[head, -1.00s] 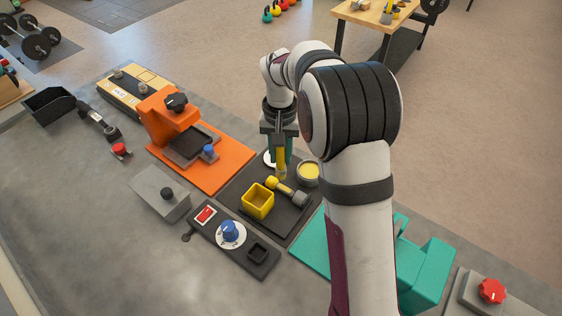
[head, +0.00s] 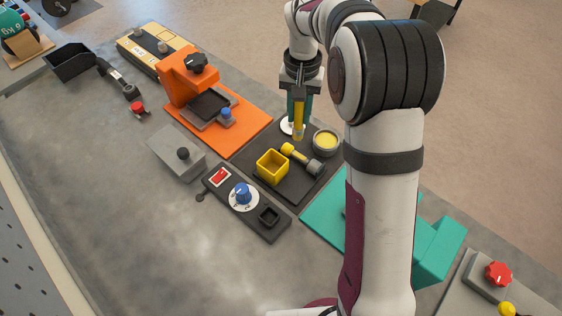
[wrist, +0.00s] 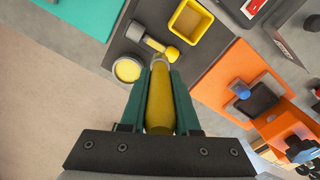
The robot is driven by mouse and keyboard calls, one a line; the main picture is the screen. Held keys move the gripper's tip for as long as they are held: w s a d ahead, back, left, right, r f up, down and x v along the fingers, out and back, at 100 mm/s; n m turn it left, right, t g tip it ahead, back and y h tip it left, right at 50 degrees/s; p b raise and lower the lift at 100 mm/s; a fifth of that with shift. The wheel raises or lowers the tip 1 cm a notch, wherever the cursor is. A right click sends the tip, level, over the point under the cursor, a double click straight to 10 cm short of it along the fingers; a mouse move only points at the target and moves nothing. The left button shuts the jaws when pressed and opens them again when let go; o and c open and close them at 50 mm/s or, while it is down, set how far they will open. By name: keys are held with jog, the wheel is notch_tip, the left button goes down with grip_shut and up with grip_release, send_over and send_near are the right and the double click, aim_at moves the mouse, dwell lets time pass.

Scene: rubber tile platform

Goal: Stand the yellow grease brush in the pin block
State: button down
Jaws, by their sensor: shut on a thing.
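My gripper (head: 299,110) points down with its green fingers shut on the yellow grease brush (head: 299,122). The brush also shows between the fingers (wrist: 160,78) in the wrist view, as a yellow shaft (wrist: 160,103). In the head view it hangs upright, its lower end just behind a yellow-and-grey pin-like piece (head: 302,159). A yellow square open-topped block (head: 272,167) stands on the dark mat (head: 290,190), in front of the brush. I cannot tell for sure whether it is the pin block. It looks empty in the wrist view (wrist: 188,21).
An orange press (head: 190,88) is left, a control panel with a blue knob (head: 242,194) in front, and a teal fixture (head: 432,250) right. Bare bench (head: 110,190) lies left.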

dwell(0.3)
jog(key=s+a+n, duration=0.4)
jog(key=a+n, duration=0.2)
jog(key=n, duration=1.4)
jog(key=shift+a+r, duration=0.2)
jog(key=shift+r, duration=0.25)
jog(key=shift+s+f, duration=0.1)
notch_tip(320, 180, down, 9)
jog(key=shift+f, duration=0.2)
jog(key=shift+f, duration=0.15)
jog(key=c, duration=0.6)
grip_release()
jog(key=shift+f, duration=0.1)
jog(key=shift+c, duration=0.2)
